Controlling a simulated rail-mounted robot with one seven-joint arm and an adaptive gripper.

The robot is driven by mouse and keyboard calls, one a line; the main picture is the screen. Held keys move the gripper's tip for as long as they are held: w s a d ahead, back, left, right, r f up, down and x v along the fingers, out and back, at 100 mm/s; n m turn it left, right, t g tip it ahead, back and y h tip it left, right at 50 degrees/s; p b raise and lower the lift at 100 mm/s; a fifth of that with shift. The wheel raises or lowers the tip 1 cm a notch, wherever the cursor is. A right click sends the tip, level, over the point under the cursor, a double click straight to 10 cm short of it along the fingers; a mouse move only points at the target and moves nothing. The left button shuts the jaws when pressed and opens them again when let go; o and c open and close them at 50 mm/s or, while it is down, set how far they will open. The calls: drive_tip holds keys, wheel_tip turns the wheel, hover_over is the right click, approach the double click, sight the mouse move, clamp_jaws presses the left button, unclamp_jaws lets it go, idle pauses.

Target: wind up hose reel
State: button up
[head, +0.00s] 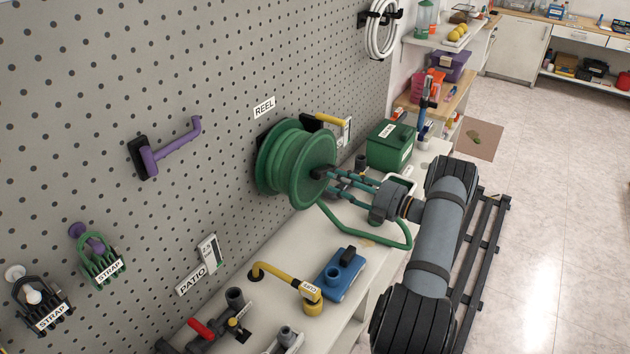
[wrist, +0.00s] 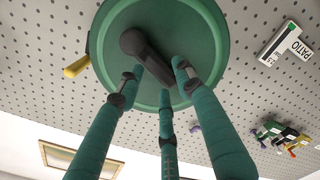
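The green hose reel (head: 284,160) is mounted on the pegboard under a "REEL" label (head: 264,107). In the wrist view, its round green face (wrist: 205,30) fills the upper middle, with a dark crank (wrist: 138,45) at its centre. A green hose (head: 345,229) hangs from the reel and loops over the bench edge. My gripper (head: 328,180) points at the reel's face. Its three teal fingers (wrist: 160,75) stand apart around the crank's outer end. Whether they touch it cannot be told. The crank is mostly hidden in the head view.
The bench (head: 250,305) below holds a yellow bent pipe (head: 285,277), a blue block (head: 342,275) and dark fittings. A green box (head: 391,145) stands behind the reel. A purple handle (head: 170,152) juts from the pegboard. The floor (head: 545,200) at right is open.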

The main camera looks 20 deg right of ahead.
drive_tip(key=shift+w+a, duration=0.45)
drive_tip(key=shift+w, duration=0.1)
drive_tip(key=shift+r, duration=0.1)
drive_tip(key=shift+c, duration=0.9)
clamp_jaws()
idle(0.5)
